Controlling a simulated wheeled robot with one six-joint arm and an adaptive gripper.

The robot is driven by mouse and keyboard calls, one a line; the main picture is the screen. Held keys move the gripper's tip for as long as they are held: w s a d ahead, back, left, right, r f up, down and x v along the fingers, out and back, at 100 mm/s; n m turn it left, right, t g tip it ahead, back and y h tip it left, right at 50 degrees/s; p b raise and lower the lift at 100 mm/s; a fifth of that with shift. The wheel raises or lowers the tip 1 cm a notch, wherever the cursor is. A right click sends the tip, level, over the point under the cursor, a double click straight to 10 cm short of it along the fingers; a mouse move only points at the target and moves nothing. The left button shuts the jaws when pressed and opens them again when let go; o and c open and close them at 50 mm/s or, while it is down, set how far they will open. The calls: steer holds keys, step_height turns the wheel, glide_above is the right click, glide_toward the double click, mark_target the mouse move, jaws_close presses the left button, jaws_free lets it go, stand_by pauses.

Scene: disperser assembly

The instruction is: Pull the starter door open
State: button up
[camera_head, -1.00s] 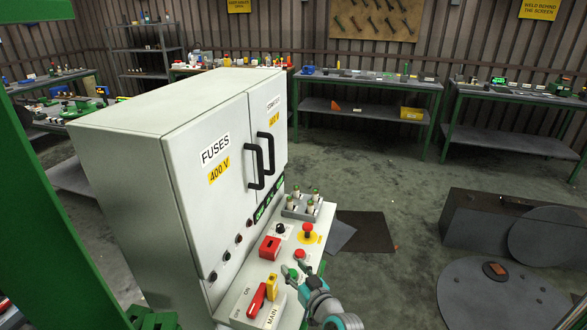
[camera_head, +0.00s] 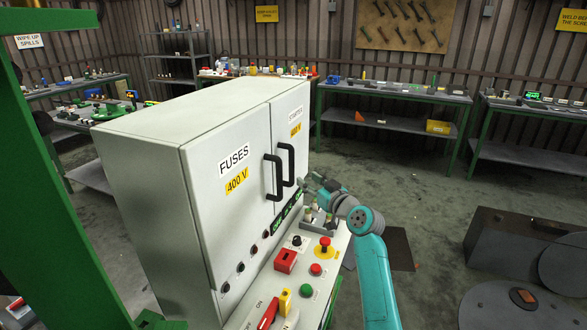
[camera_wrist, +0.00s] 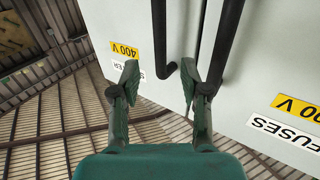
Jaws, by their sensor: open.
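The starter door (camera_head: 281,118) is the right, narrow-looking door of a grey cabinet and looks shut. Its black bar handle (camera_head: 289,164) stands beside the handle (camera_head: 269,180) of the fuses door (camera_head: 215,205). My gripper (camera_head: 304,182) is at the right of the starter handle. In the wrist view my open gripper (camera_wrist: 158,76) has one finger on each side of the starter handle (camera_wrist: 159,32) near its end. I cannot tell if the fingers touch it. The fuses handle (camera_wrist: 221,45) passes close to the right finger. The left finger partly hides the starter label.
Below the doors is a control panel with a red button (camera_head: 316,269), a green button (camera_head: 306,291) and a red main switch (camera_head: 268,314). My arm reaches over its right side. A dark box (camera_head: 500,245) lies on the floor at right. Workbenches line the back wall.

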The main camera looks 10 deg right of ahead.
mark_target(293, 169)
steer(key=x, duration=1)
steer(key=shift+w+f, duration=0.1)
steer(key=shift+a, duration=0.1)
jaws_close()
